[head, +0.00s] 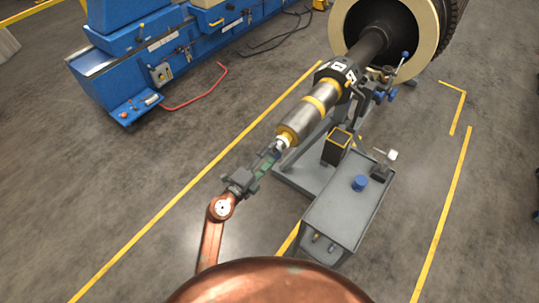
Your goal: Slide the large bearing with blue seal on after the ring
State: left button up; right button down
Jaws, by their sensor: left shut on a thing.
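The shaft (312,107) of the rotor slopes down toward the lower left, with a grey cylindrical part and yellow-gold bands around it. A yellow-gold ring (288,134) sits near its free end. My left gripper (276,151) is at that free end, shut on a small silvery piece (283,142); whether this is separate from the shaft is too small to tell. I cannot make out a large bearing with a blue seal. A small blue round thing (360,183) stands on the grey cart; its kind is unclear. My right gripper is not in view.
The grey cart (340,222) stands right of my left gripper, with a small clamp-like tool (385,162) at its far corner. A dark open box (337,147) is beside the stand. A blue machine (180,45) is at the back left.

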aim_at(274, 150)
pick_arm(q)
jog(key=shift+x, duration=1.25)
jog(key=shift+r, duration=0.1)
jog(key=shift+w+d+p, duration=0.2)
jog(key=shift+w+p, duration=0.05)
jog(key=shift+p, duration=0.25)
jog(key=o, duration=1.2)
jog(key=shift+c, duration=0.2)
jog(key=shift+o, duration=0.6)
jog(key=o, duration=0.4)
jog(key=shift+c, duration=0.2)
jog(key=shift+a, duration=0.1)
